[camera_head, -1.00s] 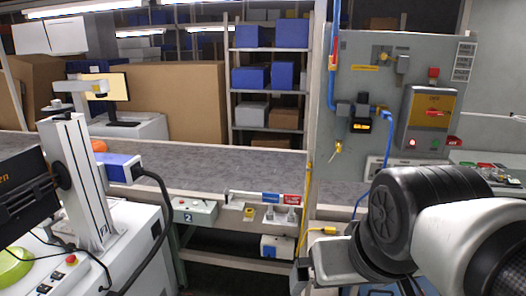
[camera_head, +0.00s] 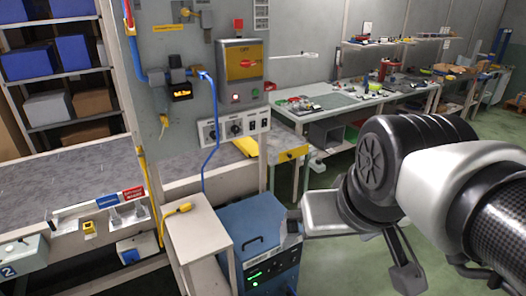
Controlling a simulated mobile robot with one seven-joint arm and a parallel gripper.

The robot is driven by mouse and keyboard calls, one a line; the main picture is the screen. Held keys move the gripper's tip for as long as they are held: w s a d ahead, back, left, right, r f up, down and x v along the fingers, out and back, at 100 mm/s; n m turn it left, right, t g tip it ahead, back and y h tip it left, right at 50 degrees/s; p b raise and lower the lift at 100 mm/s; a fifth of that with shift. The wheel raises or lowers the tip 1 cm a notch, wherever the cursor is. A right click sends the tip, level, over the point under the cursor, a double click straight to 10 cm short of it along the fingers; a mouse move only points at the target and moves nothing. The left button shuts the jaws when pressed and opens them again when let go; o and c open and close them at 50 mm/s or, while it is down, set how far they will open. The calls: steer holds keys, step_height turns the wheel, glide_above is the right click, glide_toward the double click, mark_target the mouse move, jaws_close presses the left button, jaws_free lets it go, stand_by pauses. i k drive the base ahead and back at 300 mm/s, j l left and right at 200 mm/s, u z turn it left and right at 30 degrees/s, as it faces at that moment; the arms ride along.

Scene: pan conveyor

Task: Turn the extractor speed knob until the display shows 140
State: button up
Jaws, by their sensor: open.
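A blue cabinet unit (camera_head: 262,238) with a black handle on top stands low in the middle. Its dark front has a small lit green display (camera_head: 255,275), too small to read, and other small controls that I cannot make out. I cannot tell which control is the extractor speed knob. A white panel (camera_head: 222,131) on the grey wall board carries two dark round knobs (camera_head: 236,128) and some switches; its labels are unreadable. My gripper (camera_head: 350,250) is open and empty, to the right of the blue unit. One finger overlaps the unit's upper right in the picture; contact cannot be told.
A blue cable (camera_head: 212,150) hangs from the wall board. A conveyor (camera_head: 60,180) lies left, a cluttered workbench (camera_head: 335,102) behind. Green floor (camera_head: 330,270) is open at right.

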mark_target(275, 270)
steer(key=u, duration=1.25)
steer(key=l+z, duration=0.45)
steer(key=i+l+z, duration=0.1)
steer(key=z, duration=0.35)
steer(key=i+l+u, duration=0.1)
steer(key=l+u, duration=0.2)
steer(key=l, duration=0.85)
steer(key=l+u, duration=0.35)
steer(key=l, duration=0.8)
